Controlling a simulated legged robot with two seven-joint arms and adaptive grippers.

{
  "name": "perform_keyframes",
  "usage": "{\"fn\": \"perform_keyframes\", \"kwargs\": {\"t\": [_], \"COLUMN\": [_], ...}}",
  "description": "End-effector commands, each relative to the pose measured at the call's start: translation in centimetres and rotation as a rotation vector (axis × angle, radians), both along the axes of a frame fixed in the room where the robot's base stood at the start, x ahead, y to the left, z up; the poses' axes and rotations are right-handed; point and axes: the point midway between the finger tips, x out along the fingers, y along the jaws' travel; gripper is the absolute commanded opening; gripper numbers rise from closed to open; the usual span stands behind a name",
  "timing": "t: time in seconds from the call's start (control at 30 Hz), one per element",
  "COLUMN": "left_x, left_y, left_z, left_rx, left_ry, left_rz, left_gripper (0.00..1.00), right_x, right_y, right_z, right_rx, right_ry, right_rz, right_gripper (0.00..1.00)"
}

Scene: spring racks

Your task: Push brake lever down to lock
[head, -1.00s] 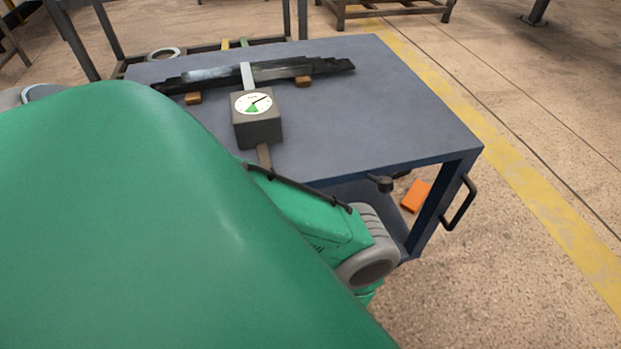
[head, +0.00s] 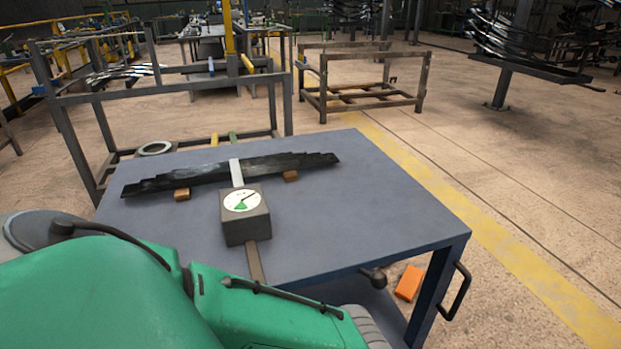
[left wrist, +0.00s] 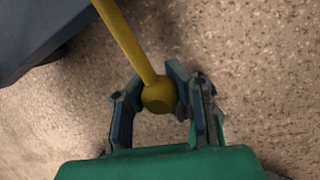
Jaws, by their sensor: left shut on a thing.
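The brake lever (left wrist: 124,36) is a yellow rod ending in a round yellow knob (left wrist: 160,96) in the left wrist view. It slants down from the top edge, and its pivot is out of frame. My left gripper (left wrist: 157,88) is shut on the knob, with one dark finger on each side. The knob is over the speckled floor. In the head view my green arm covers the lower left, and the left gripper and lever do not show. My right gripper is in neither view.
A blue-grey cart (head: 360,200) carries a dark leaf spring (head: 270,168) on wooden blocks and a dial gauge box (head: 244,216). A black handle (head: 456,292) sticks out at its right. An orange block (head: 408,282) shows below. Floor at right is clear.

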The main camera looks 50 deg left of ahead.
Motion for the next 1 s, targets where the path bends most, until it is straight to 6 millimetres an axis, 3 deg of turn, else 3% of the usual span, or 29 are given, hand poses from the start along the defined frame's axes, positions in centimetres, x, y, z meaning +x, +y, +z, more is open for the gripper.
{"fn": "perform_keyframes", "kwargs": {"t": [0.03,0.47,0.5,0.57,0.6,1.0], "left_x": [0.56,0.58,0.58,0.57,0.54,0.33], "left_y": [-1.06,-1.06,-1.06,-1.03,-0.95,-0.47], "left_z": [0.00,0.00,0.00,0.00,0.00,0.52], "left_rx": [-0.018,-0.018,-0.018,-0.017,-0.016,-0.007], "left_ry": [-0.008,-0.008,-0.008,-0.007,-0.007,-0.004], "left_rz": [-0.005,-0.005,-0.005,-0.004,-0.004,-0.003], "left_gripper": [0.00,0.00,0.18,0.40,0.46,0.46], "right_x": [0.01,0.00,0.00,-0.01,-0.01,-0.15], "right_y": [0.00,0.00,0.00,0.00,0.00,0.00], "right_z": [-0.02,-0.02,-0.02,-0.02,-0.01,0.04], "right_rx": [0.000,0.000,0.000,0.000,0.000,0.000], "right_ry": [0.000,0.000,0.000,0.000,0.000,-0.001], "right_rz": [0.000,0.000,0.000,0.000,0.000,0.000], "right_gripper": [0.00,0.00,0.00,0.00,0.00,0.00]}}
